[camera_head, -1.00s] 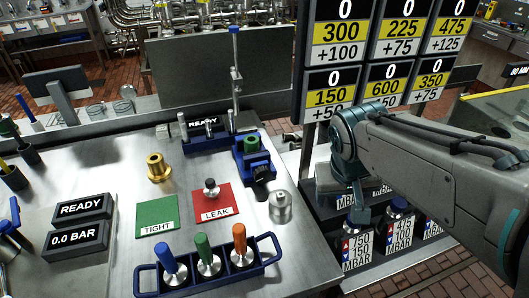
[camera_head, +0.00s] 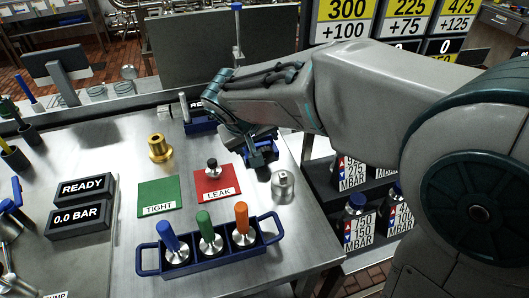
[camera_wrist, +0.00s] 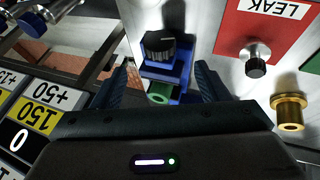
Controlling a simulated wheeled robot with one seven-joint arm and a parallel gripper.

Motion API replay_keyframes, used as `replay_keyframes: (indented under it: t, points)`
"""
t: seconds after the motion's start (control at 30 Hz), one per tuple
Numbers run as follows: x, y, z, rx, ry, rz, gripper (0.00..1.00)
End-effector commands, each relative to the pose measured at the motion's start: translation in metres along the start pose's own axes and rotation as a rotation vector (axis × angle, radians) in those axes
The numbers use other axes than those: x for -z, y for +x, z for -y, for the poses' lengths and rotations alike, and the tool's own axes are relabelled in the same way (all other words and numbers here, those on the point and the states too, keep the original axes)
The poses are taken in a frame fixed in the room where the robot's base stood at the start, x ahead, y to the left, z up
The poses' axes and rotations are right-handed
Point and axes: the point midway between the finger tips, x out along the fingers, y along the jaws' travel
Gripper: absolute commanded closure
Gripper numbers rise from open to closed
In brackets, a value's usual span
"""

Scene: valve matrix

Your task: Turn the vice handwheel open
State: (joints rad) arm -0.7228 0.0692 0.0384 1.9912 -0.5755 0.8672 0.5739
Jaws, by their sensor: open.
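The vice (camera_head: 264,153) is a small blue block at the right edge of the steel bench, partly hidden by my arm in the head view. In the wrist view the vice (camera_wrist: 181,74) shows a ribbed black handwheel (camera_wrist: 159,45) at its front. A green ring-shaped part (camera_wrist: 160,94) sits in it, partly covered by my gripper. My gripper (camera_wrist: 164,72) is open and empty, with its two dark fingers on either side of the vice. I cannot tell whether they touch it. In the head view the gripper is mostly hidden behind my wrist.
A steel cylinder (camera_head: 283,186) stands right beside the vice. A red LEAK pad (camera_head: 216,190) with a knobbed metal piece (camera_head: 213,167), a green TIGHT pad (camera_head: 159,196) and a brass fitting (camera_head: 159,148) lie to the left. A blue rack (camera_head: 208,262) holds coloured handles in front.

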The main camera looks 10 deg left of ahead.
Motion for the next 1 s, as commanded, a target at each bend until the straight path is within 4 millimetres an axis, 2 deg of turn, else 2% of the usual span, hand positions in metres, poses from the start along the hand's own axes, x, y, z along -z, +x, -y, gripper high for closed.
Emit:
replay_keyframes:
  t: [0.03, 0.2, 0.4, 0.6, 0.87, 1.0]
  points:
    - [-0.002, 0.013, 0.000, -0.001, -0.002, 0.007, 0.32]
    - [-0.001, 0.049, 0.000, -0.001, -0.001, 0.006, 0.32]
    - [-0.001, 0.078, 0.000, 0.000, -0.001, 0.003, 0.32]
    - [-0.001, 0.089, 0.000, 0.001, -0.001, 0.001, 0.32]
    - [-0.001, 0.090, 0.000, 0.000, 0.000, 0.001, 0.32]
    - [-0.001, 0.090, 0.000, 0.000, 0.000, 0.001, 0.71]
